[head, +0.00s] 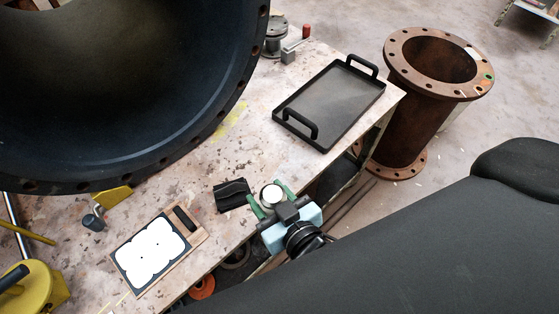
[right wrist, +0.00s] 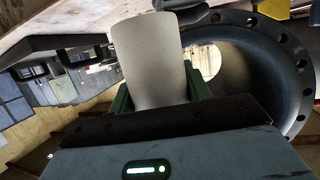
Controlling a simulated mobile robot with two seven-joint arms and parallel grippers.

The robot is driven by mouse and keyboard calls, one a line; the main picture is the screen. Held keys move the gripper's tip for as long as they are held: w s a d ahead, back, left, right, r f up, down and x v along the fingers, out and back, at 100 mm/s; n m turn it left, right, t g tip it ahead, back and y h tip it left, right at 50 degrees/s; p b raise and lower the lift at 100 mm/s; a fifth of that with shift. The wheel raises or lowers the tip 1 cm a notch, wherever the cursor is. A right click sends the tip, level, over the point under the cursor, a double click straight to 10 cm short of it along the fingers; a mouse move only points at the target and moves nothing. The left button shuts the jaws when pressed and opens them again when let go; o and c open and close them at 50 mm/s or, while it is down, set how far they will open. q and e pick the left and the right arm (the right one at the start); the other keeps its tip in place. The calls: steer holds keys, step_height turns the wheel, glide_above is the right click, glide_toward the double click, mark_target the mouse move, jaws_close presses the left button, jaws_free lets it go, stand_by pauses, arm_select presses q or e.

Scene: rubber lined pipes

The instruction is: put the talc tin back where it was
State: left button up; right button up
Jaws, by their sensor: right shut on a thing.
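My right gripper (head: 270,198) has green fingers and is shut on the talc tin (head: 271,193). From above, the tin shows as a pale round top between the fingers, at the front edge of the workbench (head: 240,165). In the right wrist view the tin (right wrist: 150,62) is a plain whitish cylinder standing up between the green fingers (right wrist: 158,92). Whether the tin touches the bench or is held above it, I cannot tell. My left gripper is not in view.
A folded black cloth-like item (head: 232,195) lies just left of the tin. A board with a white-patterned sheet (head: 157,252) lies further left. A black handled tray (head: 335,95) sits at the right end. A huge black flanged pipe (head: 120,80) looms behind; a rusty pipe (head: 405,115) stands right.

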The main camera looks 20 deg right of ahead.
steer(key=shift+w+r, duration=0.1)
steer(key=shift+w+d, duration=0.15)
steer(key=shift+w, duration=0.2)
steer(key=w+d, duration=0.2)
steer(key=w, duration=0.2)
steer(key=w+d+f, duration=0.1)
steer(key=w+d, duration=0.1)
steer(key=w, duration=0.2)
steer(key=w+d, duration=0.2)
steer(key=w, duration=0.2)
steer(key=shift+w+f+p, duration=0.25)
steer(key=shift+w+p, duration=0.15)
steer(key=shift+w, duration=0.1)
steer(key=f, duration=0.2)
steer(key=shift+w+d+f+b, duration=0.25)
steer(key=shift+w+f+b, duration=0.05)
steer(key=shift+f+b, duration=0.1)
steer(key=shift+f, duration=0.35)
steer(key=shift+f, duration=0.1)
steer(key=shift+f, duration=0.15)
steer(key=o, duration=1.1)
